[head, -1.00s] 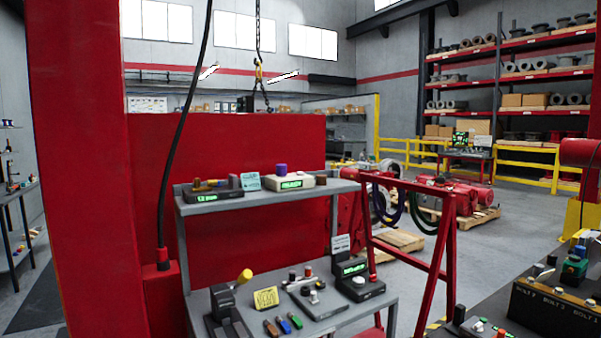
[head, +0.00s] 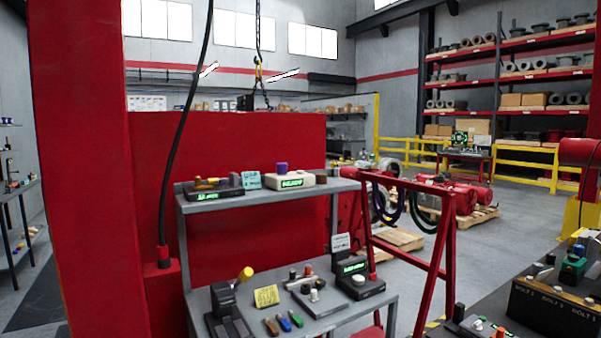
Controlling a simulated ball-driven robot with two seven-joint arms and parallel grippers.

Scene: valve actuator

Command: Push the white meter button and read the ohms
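A black meter (head: 369,289) with a lit green display (head: 352,267) stands at the right end of the lower grey shelf. The green text on the display is too small to read. Neither of my grippers shows in the head view, and nothing touches the meter.
The lower shelf (head: 345,318) also bears a yellow-handled lever (head: 246,273), a yellow note (head: 266,296) and a small knob panel (head: 318,300). The upper shelf (head: 262,196) carries two display boxes. A red frame (head: 448,260) stands close to the right.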

